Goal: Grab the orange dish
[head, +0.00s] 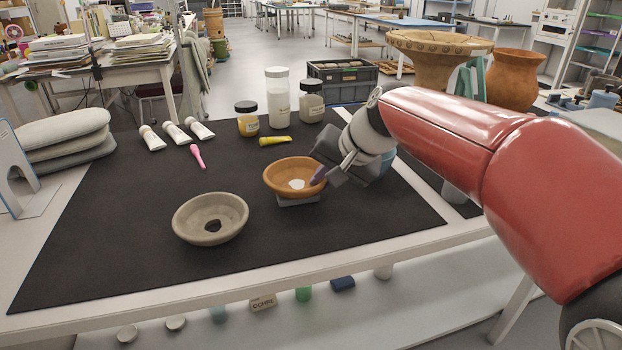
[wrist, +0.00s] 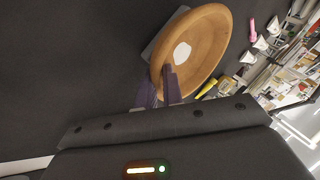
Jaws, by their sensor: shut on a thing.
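The orange dish (head: 281,170) sits on a small grey block (head: 298,201) on the dark mat, with a white patch inside it. My gripper (head: 319,178) is at the dish's right side, its purple fingertips shut on the rim. In the wrist view the dish (wrist: 207,38) is tilted in the picture, and my gripper's fingers (wrist: 160,88) meet its near rim, one inside and one outside. The grey block (wrist: 152,45) shows partly behind the dish there.
A grey-brown dish (head: 210,212) with a dark hole lies on the mat (head: 130,240) to the left. A yellow tube (head: 275,141), a pink tool (head: 197,156) and jars (head: 277,95) stand or lie behind. The front of the mat is clear.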

